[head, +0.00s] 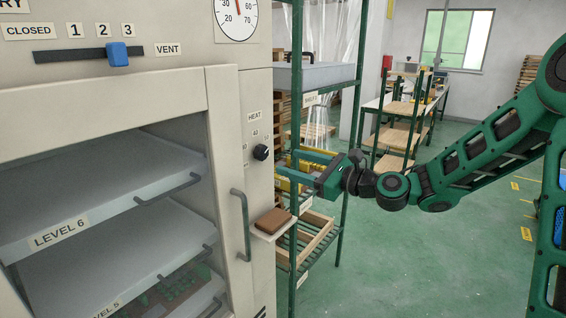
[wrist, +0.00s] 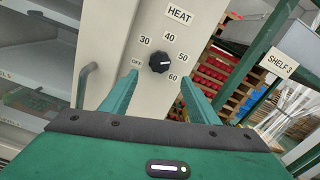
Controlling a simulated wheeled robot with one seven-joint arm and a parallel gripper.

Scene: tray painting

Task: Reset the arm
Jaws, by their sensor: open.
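My gripper (head: 286,166) is open and empty, its fingers pointing left toward the cabinet's heat panel. In the wrist view the gripper (wrist: 158,82) has its two green fingers spread apart. The black heat knob (head: 261,152) sits on the panel beyond the fingertips, apart from them. In the wrist view the knob (wrist: 160,62) shows in the gap between the fingers. Its light mark points right, seemingly between 50 and 60. My arm reaches in from the right of the head view.
The cabinet door has a bar handle (head: 243,224). A small ledge (head: 268,232) below the knob holds a brown block (head: 273,220). A green rack (head: 340,120) stands close behind my gripper. A blue vent slider (head: 118,54) is above the door. Open floor (head: 440,265) lies at right.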

